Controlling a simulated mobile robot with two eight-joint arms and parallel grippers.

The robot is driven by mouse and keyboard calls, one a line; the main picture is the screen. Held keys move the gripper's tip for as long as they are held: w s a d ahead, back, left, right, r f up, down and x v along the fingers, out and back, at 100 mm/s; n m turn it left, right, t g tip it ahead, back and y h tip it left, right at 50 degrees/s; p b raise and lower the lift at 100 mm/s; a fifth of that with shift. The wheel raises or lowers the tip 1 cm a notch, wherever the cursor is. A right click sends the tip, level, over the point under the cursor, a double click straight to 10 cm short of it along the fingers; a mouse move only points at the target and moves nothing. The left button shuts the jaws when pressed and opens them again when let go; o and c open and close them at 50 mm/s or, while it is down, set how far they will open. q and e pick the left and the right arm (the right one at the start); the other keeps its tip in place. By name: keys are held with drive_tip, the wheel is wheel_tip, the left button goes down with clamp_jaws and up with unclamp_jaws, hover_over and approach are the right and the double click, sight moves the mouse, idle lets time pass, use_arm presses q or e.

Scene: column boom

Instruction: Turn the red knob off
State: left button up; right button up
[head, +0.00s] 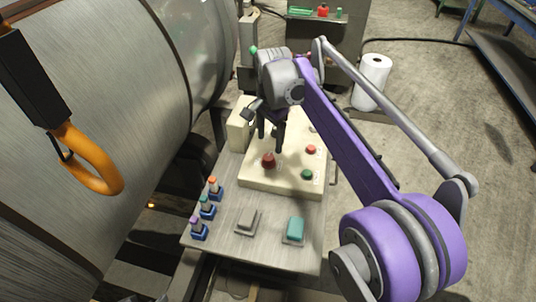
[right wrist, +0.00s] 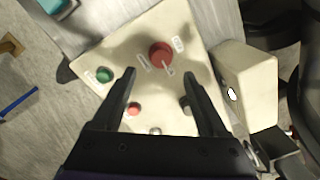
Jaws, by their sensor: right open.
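The red knob (head: 268,160) stands on the cream control panel (head: 255,183). In the right wrist view the red knob (right wrist: 161,54) has small white labels beside it, and a pale line shows near its lower edge. My right gripper (head: 270,146) is open above the panel, just behind the knob in the head view. In the right wrist view its fingertips (right wrist: 159,72) point toward the knob, which shows between and slightly beyond them. I see no contact, but the height gap is hard to tell. My left gripper is not in view.
The panel also has a small red button (head: 311,149) and a green button (head: 307,174). A teal switch (head: 295,229), a grey switch (head: 247,220) and small blue-based levers (head: 207,207) are nearer. A large metal cylinder (head: 120,90) and an orange loop (head: 92,165) are at left.

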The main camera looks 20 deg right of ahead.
sight(269, 156)
drive_tip(key=f, duration=0.8)
drive_tip(key=shift+w, duration=0.25)
drive_tip(key=shift+c, duration=0.3)
clamp_jaws()
